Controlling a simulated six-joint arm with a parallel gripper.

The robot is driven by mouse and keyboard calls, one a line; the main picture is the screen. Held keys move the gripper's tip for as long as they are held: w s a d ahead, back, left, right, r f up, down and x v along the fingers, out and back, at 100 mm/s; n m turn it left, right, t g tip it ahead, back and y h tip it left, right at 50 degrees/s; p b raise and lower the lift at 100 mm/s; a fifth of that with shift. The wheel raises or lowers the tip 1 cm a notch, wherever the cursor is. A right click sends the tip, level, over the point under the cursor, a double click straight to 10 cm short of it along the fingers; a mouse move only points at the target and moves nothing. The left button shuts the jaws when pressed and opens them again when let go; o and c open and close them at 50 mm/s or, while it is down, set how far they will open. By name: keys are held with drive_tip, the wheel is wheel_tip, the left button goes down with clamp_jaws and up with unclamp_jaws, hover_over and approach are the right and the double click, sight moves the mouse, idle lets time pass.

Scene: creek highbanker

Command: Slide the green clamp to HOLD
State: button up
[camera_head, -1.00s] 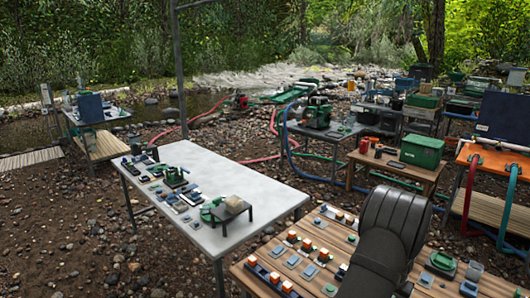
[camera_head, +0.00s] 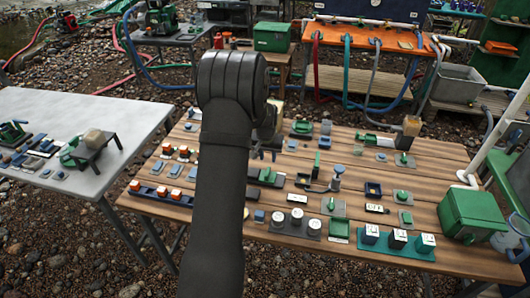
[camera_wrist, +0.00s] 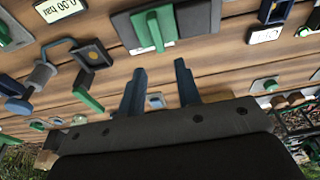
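A green upright bar (camera_wrist: 158,27) sits on a dark rectangular plate (camera_wrist: 196,19) at the top middle of the wrist view. It looks like the green clamp, but I can read no HOLD mark on it. In the head view, the same plate seems to be the dark block with green (camera_head: 268,175) just right of my arm. My gripper (camera_wrist: 159,68) is open and empty. Its two dark blue fingers are apart and point toward the plate, with bare wood between them. In the head view, my wrist hides part of the table there.
The wooden table (camera_head: 440,238) carries many small fixtures. A "0.00 bar" display (camera_wrist: 58,8) and a blue post (camera_wrist: 40,75) stand left of the plate in the wrist view. A white label (camera_wrist: 266,35) lies to its right. A green box (camera_head: 472,212) stands at the table's right end.

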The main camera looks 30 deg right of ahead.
sight(268, 171)
drive_tip(key=shift+f, duration=3.55)
clamp_jaws()
drive_tip(key=c, duration=0.7)
unclamp_jaws()
drive_tip(key=shift+w+a, duration=0.25)
drive_tip(key=shift+o, duration=1.3)
drive_tip(key=shift+w+a, duration=0.2)
drive_tip(key=shift+o, duration=0.2)
